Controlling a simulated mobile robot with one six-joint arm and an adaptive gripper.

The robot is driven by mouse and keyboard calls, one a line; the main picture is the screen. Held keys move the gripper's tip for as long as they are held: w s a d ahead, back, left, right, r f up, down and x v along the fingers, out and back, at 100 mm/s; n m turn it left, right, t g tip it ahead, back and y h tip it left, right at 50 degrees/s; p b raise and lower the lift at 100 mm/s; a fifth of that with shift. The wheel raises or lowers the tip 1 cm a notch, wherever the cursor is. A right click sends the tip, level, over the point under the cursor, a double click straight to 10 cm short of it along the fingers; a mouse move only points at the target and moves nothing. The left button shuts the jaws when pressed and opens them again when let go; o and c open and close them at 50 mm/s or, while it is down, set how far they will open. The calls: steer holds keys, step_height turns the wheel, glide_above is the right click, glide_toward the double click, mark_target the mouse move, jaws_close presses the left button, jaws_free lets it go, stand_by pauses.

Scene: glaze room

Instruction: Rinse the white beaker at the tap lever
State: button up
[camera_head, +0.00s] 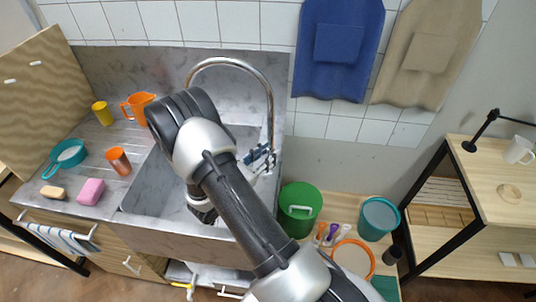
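The tap (268,92) is a tall curved chrome spout over the grey sink (150,190). Blue-grey and dark parts (260,156) show beside the tap, just right of my arm. I cannot tell which of them are my gripper's fingers and which are the tap lever. My arm crosses the sink, and its wrist end partly shows below the elbow. It hides most of my gripper and part of the basin. I cannot make out a white beaker in the sink. A white cup with a handle (517,150) stands on the wooden shelf unit at right.
An orange jug (138,108), a yellow cup (102,113), a copper-orange cup (118,161), a teal pan (70,153), a pink sponge (91,191) and a tan block (53,192) are left of the basin. Green (300,207) and teal (378,217) buckets stand right of the sink.

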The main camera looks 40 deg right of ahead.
steer(key=shift+d, duration=0.25)
steer(key=shift+c, duration=0.5)
jaws_close()
